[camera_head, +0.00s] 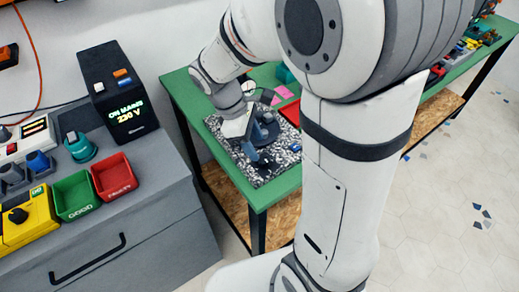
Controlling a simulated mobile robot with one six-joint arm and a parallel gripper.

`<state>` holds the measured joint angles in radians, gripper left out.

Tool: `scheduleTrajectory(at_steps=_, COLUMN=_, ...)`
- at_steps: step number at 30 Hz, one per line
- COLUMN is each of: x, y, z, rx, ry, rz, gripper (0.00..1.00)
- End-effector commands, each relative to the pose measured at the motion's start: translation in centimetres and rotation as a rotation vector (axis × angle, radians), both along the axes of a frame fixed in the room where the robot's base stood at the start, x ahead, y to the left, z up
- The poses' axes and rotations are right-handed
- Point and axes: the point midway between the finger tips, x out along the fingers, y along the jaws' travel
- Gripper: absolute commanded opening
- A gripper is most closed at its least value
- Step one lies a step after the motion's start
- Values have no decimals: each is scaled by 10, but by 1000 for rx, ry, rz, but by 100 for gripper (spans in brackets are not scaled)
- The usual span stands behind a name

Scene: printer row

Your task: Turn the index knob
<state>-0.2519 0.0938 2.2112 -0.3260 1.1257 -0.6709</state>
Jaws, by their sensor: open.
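My gripper (243,132) is at the end of my arm, low over a black-and-white speckled mat (272,174) on the green table. It is open, with nothing seen held in it. A dark blue-grey device (266,132) stands on the mat right beside the gripper and partly behind it. I cannot tell whether they touch. No knob can be made out on this device; the gripper and the small size hide such detail. I cannot tell which part is the index knob.
A grey cabinet (165,228) at left carries a black power box (118,92), red bin (114,176), green bin (73,194), yellow box (28,222) and several knobbed units. My arm hides much of the green table (264,193). The tiled floor (455,190) at right is mostly clear.

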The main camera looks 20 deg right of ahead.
Motion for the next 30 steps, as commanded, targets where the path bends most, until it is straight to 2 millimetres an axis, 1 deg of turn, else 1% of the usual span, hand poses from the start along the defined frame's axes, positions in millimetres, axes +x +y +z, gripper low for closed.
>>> scheduleTrajectory(at_steps=1, x=-3, y=-4, z=-9, rx=-1, ry=5, rz=-3, gripper=51)
scheduleTrajectory(at_steps=3, x=-4, y=-8, z=-20, rx=-1, ry=4, rz=-3, gripper=51)
scheduleTrajectory(at_steps=9, x=-9, y=-17, z=-44, rx=0, ry=1, rz=-6, gripper=51)
scheduleTrajectory(at_steps=14, x=-10, y=-19, z=-51, rx=1, ry=-1, rz=-4, gripper=51)
scheduleTrajectory(at_steps=21, x=-10, y=-20, z=-51, rx=1, ry=-2, rz=-5, gripper=50)
scheduleTrajectory(at_steps=30, x=-10, y=-20, z=-51, rx=1, ry=-2, rz=-6, gripper=25)
